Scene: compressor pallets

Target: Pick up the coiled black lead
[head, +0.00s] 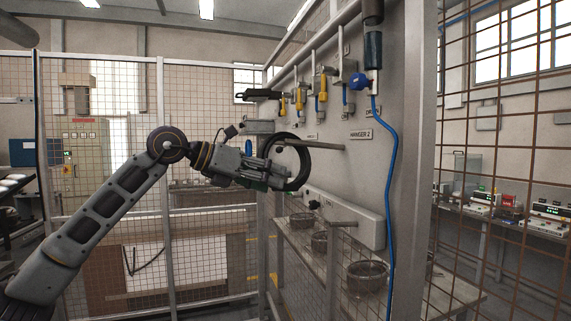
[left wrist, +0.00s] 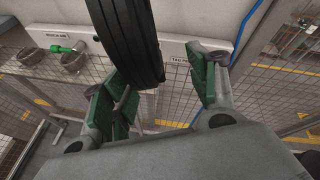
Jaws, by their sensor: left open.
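The coiled black lead (head: 304,164) hangs as a loop on a grey peg (head: 325,146) that sticks out from the wall panel. My left gripper (head: 278,178) is at the near left side of the coil, with its fingers overlapping the loop in the head view. In the left wrist view the black strands (left wrist: 130,40) come down from the top into the space between the green-padded fingers of my left gripper (left wrist: 163,90). The fingers are apart, and the coil lies closer to the left one. Whether a pad touches it I cannot tell. My right gripper is out of view.
The panel (head: 345,175) carries a HANGER 2 label (head: 360,134) and yellow-handled valves (head: 323,88). A blue hose (head: 391,180) runs down its right edge. Wire bowls (head: 367,275) stand on a shelf below. Mesh fencing (head: 205,140) stands behind my arm.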

